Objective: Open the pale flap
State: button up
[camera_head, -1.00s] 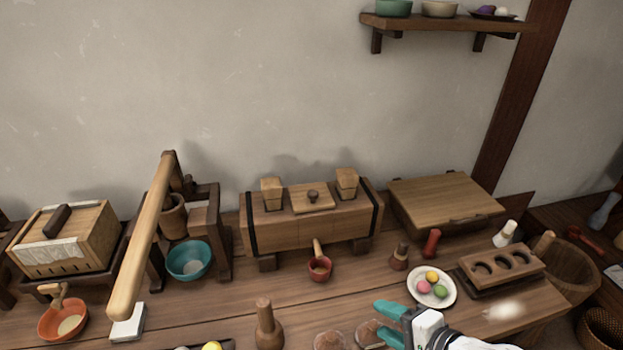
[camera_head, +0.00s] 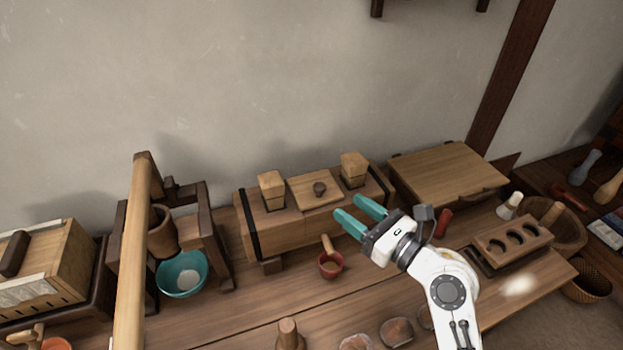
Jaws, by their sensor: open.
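The pale flap (camera_head: 447,172) looks to be the flat light-wood lid of the low box at the back right, lying shut. A dark handle (camera_head: 482,195) sits near its front edge. My gripper (camera_head: 350,213) has two teal fingers, apart and empty. It hovers in front of the long wooden box, left of the pale flap, with its fingers pointing left and back. It does not touch the flap.
The long box (camera_head: 290,235) carries a small knobbed lid (camera_head: 317,189) and two wooden blocks. A red ladle cup (camera_head: 330,264) stands below my gripper. A holed wooden block (camera_head: 512,244) is at right. A pale beam (camera_head: 135,240) rises at left.

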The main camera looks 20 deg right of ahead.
aim_at(324, 189)
jog(key=x, duration=1)
jog(key=shift+a+r, duration=0.1)
grip_shut()
dwell(0.3)
